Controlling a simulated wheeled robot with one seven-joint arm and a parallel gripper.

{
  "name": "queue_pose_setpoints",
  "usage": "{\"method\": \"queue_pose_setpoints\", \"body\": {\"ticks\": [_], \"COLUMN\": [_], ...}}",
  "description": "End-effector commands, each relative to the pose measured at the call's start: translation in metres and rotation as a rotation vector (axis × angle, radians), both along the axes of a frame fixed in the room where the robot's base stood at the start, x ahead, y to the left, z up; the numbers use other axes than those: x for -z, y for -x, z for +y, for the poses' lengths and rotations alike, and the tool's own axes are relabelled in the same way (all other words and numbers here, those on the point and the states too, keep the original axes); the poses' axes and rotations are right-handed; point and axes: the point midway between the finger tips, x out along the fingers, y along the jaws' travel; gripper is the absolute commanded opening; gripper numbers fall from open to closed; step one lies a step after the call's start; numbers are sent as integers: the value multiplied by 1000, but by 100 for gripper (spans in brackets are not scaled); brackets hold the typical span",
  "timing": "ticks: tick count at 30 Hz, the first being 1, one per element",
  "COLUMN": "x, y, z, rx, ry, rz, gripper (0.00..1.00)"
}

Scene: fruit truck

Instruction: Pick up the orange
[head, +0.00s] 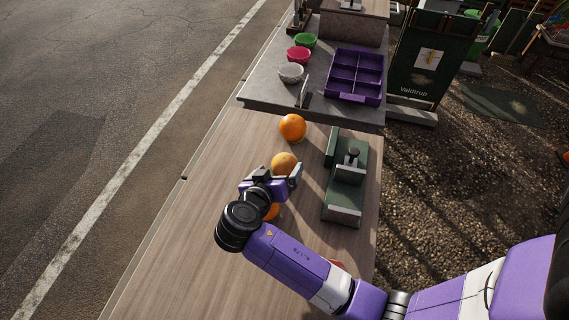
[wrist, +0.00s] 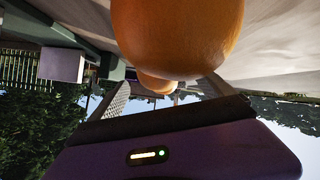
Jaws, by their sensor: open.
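An orange fruit (head: 284,163) sits on the wooden counter right at my gripper (head: 280,173). My gripper is open, with its fingers on either side of the near part of this fruit; I cannot tell whether they touch it. In the wrist view a large orange fruit (wrist: 178,35) fills the top middle, close in front of the jaws. A brighter orange (head: 292,128) lies farther back on the counter. Another orange fruit (head: 273,211) is mostly hidden behind my arm. A smaller orange fruit (wrist: 157,84) shows behind the large one in the wrist view.
A green device (head: 345,205) stands on the counter (head: 190,235) to the right of the fruit. Behind, a grey counter holds a purple divided tray (head: 355,75) and green, pink and white bowls (head: 291,73). A small red thing (head: 338,265) shows beside my arm. The counter's left is clear.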

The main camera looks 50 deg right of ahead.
Motion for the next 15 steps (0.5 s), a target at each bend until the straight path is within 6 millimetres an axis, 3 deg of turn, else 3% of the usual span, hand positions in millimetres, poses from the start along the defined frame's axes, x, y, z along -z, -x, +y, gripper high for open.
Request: {"method": "queue_pose_setpoints", "body": {"ticks": [6, 15], "x": [12, 15], "y": [-6, -7], "z": [-22, -25], "rx": [0, -1], "ry": [-1, -2], "rz": [0, -1], "gripper": [92, 90]}}
